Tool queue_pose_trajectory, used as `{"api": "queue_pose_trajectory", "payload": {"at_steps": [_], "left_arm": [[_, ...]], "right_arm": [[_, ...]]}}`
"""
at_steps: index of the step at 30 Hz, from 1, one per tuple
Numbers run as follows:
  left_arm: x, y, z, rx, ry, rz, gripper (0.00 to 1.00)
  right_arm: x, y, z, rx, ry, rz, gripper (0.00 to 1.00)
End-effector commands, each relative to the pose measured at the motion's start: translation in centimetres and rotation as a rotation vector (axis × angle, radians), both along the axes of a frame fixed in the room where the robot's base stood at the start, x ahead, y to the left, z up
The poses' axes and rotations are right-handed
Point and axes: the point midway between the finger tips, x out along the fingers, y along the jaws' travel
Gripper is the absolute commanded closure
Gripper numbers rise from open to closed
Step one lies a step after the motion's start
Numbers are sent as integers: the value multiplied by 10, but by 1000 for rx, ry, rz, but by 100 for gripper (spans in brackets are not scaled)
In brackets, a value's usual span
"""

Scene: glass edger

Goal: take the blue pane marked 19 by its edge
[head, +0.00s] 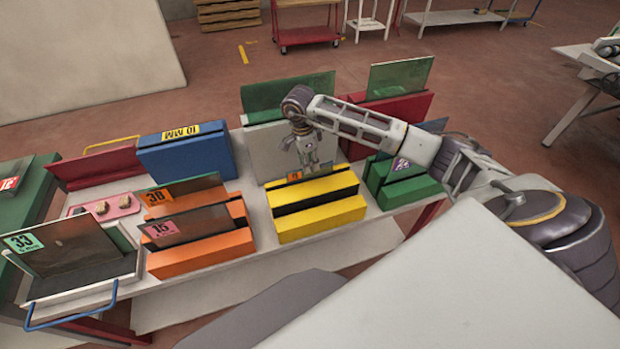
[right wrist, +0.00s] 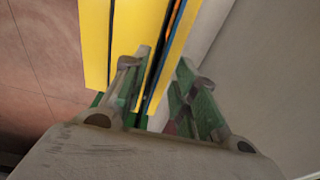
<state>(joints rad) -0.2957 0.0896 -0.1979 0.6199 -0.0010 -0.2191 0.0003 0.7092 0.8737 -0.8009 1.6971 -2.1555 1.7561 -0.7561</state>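A pane edge with a small orange label (head: 294,175) stands in the slot of the yellow block (head: 318,212); I cannot read its number. My right gripper (head: 308,168) points down just above that block, close to the label. In the right wrist view, a thin blue pane edge with an orange strip (right wrist: 172,35) runs up between the yellow walls. My right fingers (right wrist: 165,62) are apart, one on either side of the pane's line; contact is not clear. The rest of the pane is hidden in the slot. My left gripper is not in view.
Orange blocks (head: 205,253) at left hold panes with orange and pink labels. A pane marked 33 (head: 75,245) leans in a tray far left. A blue block (head: 187,157), green block (head: 403,190) and white block (head: 262,150) with a tall pane stand close around on the table.

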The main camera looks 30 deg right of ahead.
Motion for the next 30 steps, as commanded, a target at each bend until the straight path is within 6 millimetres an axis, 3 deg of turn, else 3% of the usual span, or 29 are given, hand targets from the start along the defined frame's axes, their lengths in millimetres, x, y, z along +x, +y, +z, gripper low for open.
{"api": "queue_pose_trajectory", "payload": {"at_steps": [10, 19, 26, 30], "left_arm": [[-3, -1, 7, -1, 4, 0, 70], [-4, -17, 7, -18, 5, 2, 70], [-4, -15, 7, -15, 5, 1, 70], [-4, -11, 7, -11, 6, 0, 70]], "right_arm": [[-1, -4, -31, 0, 1, 0, 71], [-1, -4, -34, 0, -1, 1, 71], [-1, -4, -34, 0, 0, 1, 71], [-1, -4, -34, 0, 0, 1, 88]]}}
